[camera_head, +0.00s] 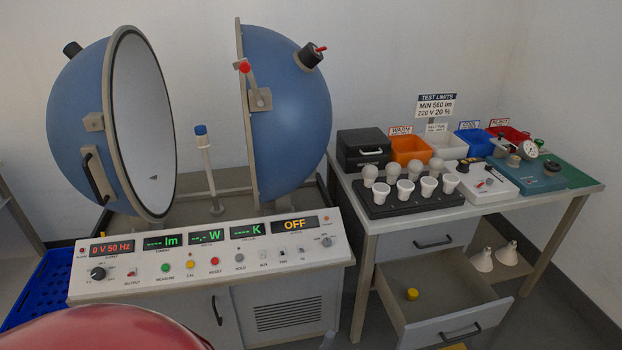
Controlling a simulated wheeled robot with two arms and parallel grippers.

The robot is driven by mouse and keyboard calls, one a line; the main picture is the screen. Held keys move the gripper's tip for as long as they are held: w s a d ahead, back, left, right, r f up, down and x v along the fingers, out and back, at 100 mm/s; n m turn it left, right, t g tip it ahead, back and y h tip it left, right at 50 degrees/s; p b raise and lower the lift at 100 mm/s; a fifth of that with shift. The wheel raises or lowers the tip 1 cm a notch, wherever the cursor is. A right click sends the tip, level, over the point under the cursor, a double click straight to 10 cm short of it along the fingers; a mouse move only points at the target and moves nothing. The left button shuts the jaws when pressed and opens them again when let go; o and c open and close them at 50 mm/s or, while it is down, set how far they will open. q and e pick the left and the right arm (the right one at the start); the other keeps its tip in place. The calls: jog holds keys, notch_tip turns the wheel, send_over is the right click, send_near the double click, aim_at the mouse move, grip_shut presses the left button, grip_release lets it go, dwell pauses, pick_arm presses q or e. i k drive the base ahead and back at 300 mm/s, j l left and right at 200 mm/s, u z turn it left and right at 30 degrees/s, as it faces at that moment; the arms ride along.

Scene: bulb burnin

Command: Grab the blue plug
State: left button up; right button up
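A small blue piece (201,130) sits on top of a white upright post (207,165) between the two open halves of a large blue sphere. It is the only small blue plug-like thing I can make out, and its exact shape is too small to tell. Neither of my grippers shows in the head view, and nothing is seen touching the blue piece.
The left sphere half (75,115) and right half (285,110) flank the post. A control panel (205,258) is in front. Right, a bench holds a black bulb rack (385,208) and coloured bins. An open drawer (440,300) juts out below, holding a yellow piece (412,294).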

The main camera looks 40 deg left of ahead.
aim_at(200, 130)
jog(key=u, duration=1.8)
